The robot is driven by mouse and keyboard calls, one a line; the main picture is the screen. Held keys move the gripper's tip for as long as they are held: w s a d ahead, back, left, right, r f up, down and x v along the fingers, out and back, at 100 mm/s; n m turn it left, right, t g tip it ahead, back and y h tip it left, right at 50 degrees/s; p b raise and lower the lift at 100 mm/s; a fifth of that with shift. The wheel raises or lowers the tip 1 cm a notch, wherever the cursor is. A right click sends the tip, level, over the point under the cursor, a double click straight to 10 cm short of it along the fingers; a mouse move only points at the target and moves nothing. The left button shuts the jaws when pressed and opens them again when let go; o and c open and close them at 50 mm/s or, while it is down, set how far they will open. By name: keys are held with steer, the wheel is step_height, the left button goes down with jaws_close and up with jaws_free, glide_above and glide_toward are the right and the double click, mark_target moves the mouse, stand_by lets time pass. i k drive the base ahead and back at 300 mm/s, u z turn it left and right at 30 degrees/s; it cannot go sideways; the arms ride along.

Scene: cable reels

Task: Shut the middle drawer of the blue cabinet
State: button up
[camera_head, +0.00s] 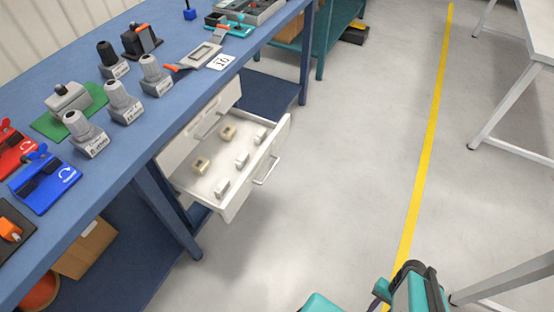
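A white drawer (233,200) stands pulled out to the right from under the blue workbench (150,166). Its bar handle (267,172) is on its right-hand front. Several small grey and beige pieces lie spread inside it. Above it, a white drawer front (222,98) with a handle is shut. The drawer fronts look white, and the surrounding frame is blue. What lies below the open drawer is hidden, so I cannot tell whether it is the middle one. A teal and black part of my arm (418,290) shows at the bottom, apart from the drawer. My gripper's fingers are not visible.
Grey connectors, red and blue fixtures and a caliper-like tool (202,50) lie on the bench top. A bench leg (166,205) stands left of the open drawer. The floor right of the drawer is clear, up to a yellow line (428,130). White tables stand at the right.

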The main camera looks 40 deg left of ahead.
mark_target(223, 155)
steer(key=z, duration=0.35)
steer(key=k, duration=0.95)
steer(key=u, duration=1.55)
steer(key=i, duration=1)
